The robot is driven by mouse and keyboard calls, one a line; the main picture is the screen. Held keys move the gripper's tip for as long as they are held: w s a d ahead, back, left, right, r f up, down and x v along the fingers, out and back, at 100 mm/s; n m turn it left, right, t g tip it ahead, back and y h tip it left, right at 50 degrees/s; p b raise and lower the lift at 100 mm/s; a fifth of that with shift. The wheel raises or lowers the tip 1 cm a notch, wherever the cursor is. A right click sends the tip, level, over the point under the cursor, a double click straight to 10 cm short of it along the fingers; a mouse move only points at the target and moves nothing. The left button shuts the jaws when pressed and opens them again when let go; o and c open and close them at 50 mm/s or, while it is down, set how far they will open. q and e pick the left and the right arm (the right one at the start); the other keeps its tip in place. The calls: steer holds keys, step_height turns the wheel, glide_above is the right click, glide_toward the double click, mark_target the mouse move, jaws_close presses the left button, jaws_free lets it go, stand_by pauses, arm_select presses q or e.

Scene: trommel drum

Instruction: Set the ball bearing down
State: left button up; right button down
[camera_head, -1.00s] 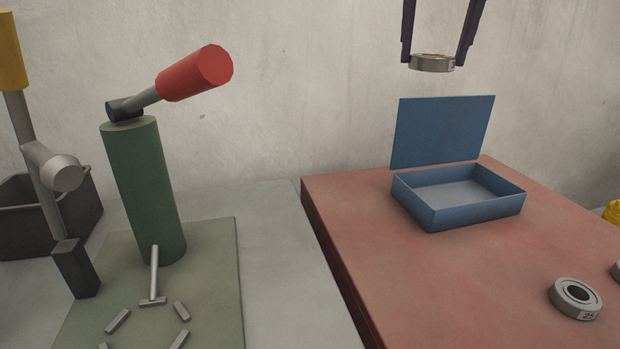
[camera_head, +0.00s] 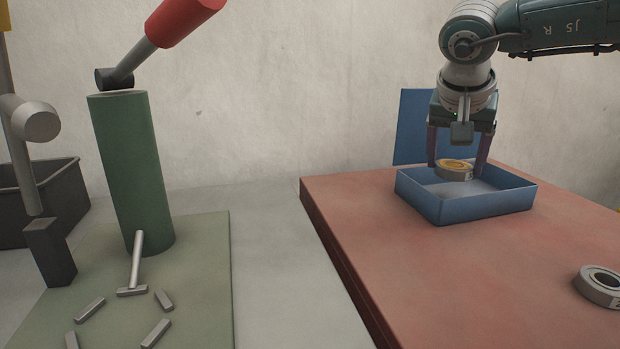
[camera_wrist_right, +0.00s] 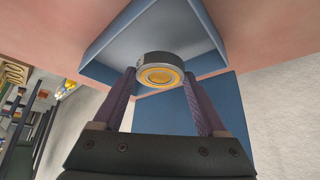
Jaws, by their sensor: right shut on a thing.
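A ball bearing (camera_head: 454,170), a metal ring with a yellowish face, is held between the fingers of my right gripper (camera_head: 460,168). The gripper points down and is shut on it, over the blue box (camera_head: 470,211) on the red table. In the right wrist view the bearing (camera_wrist_right: 160,72) sits between the fingertips (camera_wrist_right: 160,80) with the box's wall (camera_wrist_right: 110,38) around it. I cannot tell whether the bearing touches the box floor. The box's blue lid (camera_head: 412,125) stands open behind. My left gripper is not in view.
Another bearing (camera_head: 601,286) lies on the red table (camera_head: 440,270) at the right edge. The table's middle is clear.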

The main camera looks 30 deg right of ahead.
mark_target(452, 170)
steer(key=shift+f+b, duration=0.45)
steer(key=shift+f, duration=1.75)
steer(key=shift+f, duration=0.1)
jaws_free()
steer(key=shift+f, duration=0.1)
steer(key=shift+a+r, duration=0.15)
steer(key=shift+r, duration=0.4)
steer(key=p+v, duration=0.2)
steer(key=v, duration=0.9)
steer(key=shift+s, duration=0.1)
